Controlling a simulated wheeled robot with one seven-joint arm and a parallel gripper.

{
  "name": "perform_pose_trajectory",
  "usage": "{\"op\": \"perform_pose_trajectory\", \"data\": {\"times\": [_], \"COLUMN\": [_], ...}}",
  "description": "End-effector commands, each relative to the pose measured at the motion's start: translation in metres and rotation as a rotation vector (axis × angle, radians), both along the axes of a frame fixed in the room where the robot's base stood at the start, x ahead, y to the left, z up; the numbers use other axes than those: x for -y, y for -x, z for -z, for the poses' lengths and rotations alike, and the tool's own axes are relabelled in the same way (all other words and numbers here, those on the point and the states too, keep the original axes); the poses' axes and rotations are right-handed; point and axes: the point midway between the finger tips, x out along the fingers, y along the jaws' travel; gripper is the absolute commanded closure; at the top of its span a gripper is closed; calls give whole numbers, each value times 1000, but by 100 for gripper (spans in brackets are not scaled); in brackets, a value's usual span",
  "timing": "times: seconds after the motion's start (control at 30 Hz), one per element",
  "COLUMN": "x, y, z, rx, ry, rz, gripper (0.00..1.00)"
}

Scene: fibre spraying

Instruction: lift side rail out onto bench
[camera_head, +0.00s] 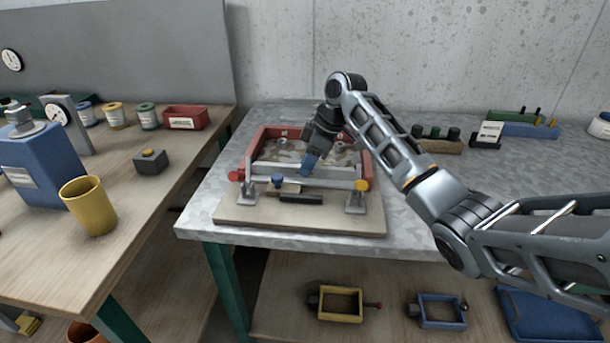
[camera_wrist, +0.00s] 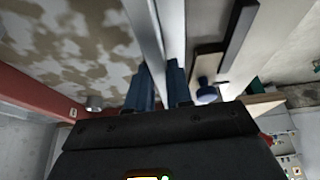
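A frame with red side rails stands on a wooden board (camera_head: 235,214) on the grey bench (camera_head: 410,222). The left red rail (camera_head: 255,147) and right red rail (camera_head: 366,162) are in place. A long grey rail (camera_head: 335,174) crosses the front; it shows in the wrist view (camera_wrist: 146,28). My gripper (camera_head: 308,163) points down at this rail from above. In the wrist view, its blue fingers (camera_wrist: 160,85) stand close together, one on each side of the grey rail, which fills the gap. The fingertips' contact is partly hidden.
A blue-knobbed clamp (camera_head: 279,181) and a dark bar (camera_head: 300,199) lie in front of the rail. A mottled sheet (camera_wrist: 70,45) fills the frame. A second table stands left.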

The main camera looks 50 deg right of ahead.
Motion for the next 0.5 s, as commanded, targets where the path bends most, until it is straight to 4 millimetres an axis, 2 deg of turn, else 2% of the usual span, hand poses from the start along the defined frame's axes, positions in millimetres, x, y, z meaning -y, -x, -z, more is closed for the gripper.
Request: {"op": "perform_pose_trajectory", "data": {"times": [0.03,0.2,0.5], "x": [0,0,0], "y": [0,0,0], "z": [0,0,-1], "rx": [0,0,1], "ry": [0,0,0], "rz": [0,0,0], "gripper": [85,100,100]}}
